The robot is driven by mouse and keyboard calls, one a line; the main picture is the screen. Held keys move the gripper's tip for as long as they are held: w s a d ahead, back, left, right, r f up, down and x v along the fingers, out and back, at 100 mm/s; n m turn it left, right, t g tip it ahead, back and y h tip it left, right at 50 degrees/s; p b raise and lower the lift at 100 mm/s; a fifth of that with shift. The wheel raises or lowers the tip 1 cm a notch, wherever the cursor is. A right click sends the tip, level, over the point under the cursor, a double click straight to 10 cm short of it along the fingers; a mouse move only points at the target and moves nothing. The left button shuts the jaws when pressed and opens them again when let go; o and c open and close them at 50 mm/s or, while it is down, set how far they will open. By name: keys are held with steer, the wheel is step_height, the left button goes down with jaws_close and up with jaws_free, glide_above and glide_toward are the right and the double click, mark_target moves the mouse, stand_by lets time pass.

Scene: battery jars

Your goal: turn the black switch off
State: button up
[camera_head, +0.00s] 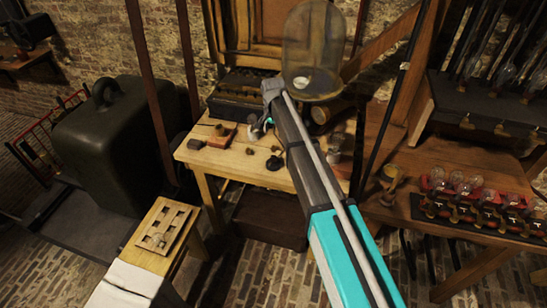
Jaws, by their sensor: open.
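A light wooden table (235,168) stands in the middle of the head view. Small dark knob-like parts (274,162) sit on its top, and one of these may be the black switch. They are too small to tell its setting. A brown block with a dark knob (221,131) lies further left on the same table. My arm reaches in from the lower right, and my gripper (259,128) hangs over the back part of the table. It is open and seems empty. It is small and partly hidden by my arm, so whether it touches anything cannot be told.
A glass dome jar (313,45) stands behind my arm. A dark box (240,97) is at the table's back. A large dark green case (105,145) stands left. Several bulbs in a red rack (470,195) are on the right bench. A small wooden stand (150,260) is lower left.

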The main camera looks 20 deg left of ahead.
mark_target(274, 157)
steer(key=shift+f+b, duration=6.65)
steer(key=shift+f, duration=0.15)
jaws_close()
